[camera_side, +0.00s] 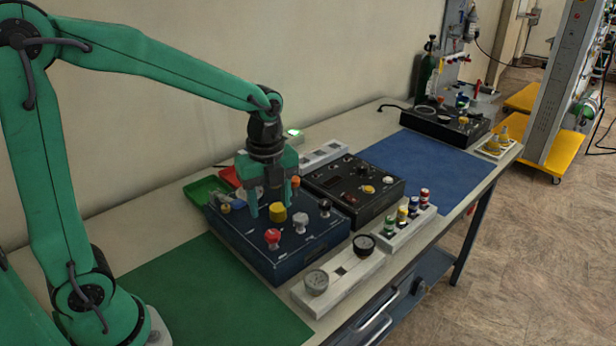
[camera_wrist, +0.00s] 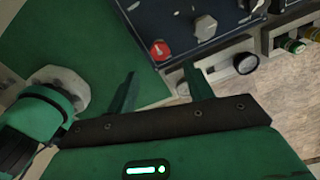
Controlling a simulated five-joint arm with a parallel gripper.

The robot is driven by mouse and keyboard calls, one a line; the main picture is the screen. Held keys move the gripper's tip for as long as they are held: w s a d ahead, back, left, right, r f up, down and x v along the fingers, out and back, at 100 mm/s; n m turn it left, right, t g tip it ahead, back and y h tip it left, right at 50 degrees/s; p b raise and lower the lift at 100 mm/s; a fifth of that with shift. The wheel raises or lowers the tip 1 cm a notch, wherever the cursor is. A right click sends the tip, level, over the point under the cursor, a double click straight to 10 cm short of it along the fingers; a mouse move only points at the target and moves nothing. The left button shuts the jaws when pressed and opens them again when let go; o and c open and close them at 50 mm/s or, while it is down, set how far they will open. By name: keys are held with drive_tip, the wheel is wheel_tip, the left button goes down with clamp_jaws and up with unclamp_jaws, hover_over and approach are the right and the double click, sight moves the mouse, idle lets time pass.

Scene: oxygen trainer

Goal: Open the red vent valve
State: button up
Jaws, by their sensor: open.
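The red vent valve (camera_side: 272,238) is a red knob at the front left of the dark blue panel box (camera_side: 290,262). It also shows in the wrist view (camera_wrist: 160,50), just beyond the gap between my fingers. My gripper (camera_side: 269,206) is open and empty. It hangs pointing down above the box, near the yellow knob (camera_side: 278,213) and behind the red one in the side view. No finger clearly touches a knob. In the wrist view my two fingers (camera_wrist: 159,72) stand apart.
Grey (camera_side: 300,222) and black (camera_side: 324,207) knobs stand on the same box. A white block with gauges (camera_side: 338,282) lies in front, and a black box (camera_side: 350,188) behind right.

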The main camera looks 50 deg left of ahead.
sight(272, 234)
drive_tip(key=shift+f, duration=3.9)
drive_tip(key=shift+c, duration=0.4)
drive_tip(key=c, duration=0.9)
